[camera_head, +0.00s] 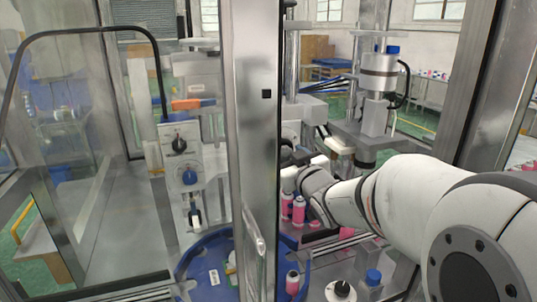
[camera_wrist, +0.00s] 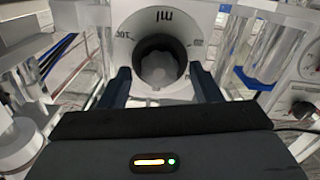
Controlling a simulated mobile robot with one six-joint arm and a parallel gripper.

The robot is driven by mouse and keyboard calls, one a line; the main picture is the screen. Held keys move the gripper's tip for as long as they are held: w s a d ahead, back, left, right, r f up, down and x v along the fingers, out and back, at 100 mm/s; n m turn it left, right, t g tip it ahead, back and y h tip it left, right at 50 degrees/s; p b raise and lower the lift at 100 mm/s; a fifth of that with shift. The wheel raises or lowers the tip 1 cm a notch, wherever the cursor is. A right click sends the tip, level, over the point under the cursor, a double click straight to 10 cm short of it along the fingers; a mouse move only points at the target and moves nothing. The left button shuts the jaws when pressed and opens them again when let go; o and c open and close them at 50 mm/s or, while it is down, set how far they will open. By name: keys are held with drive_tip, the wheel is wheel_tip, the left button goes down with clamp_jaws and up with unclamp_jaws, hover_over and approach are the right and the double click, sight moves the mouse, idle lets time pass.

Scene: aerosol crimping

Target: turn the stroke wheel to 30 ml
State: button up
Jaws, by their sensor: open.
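The stroke wheel (camera_wrist: 162,44) is a dark round knob with a greyish centre, seen in the upper middle of the wrist view. A pale dial plate (camera_wrist: 125,22) surrounds it, with "ml" and scale figures printed upside down. I cannot make out a pointer or the set value. My gripper (camera_wrist: 160,71) is open in the wrist view, with one dark finger to the left and one to the right of the wheel's lower part. I cannot tell whether they touch it. In the head view, the metal post hides the wheel and most of my gripper.
A metal post (camera_head: 256,120) stands in front of the work area. A white panel with a black knob (camera_head: 179,145) and a blue knob (camera_head: 189,177) is left of it. Pink-white cans (camera_head: 299,210) stand below my arm. Clear cylinders (camera_wrist: 265,52) flank the wheel closely.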

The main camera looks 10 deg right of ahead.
drive_tip(key=shift+c, duration=0.6)
drive_tip(key=c, duration=0.9)
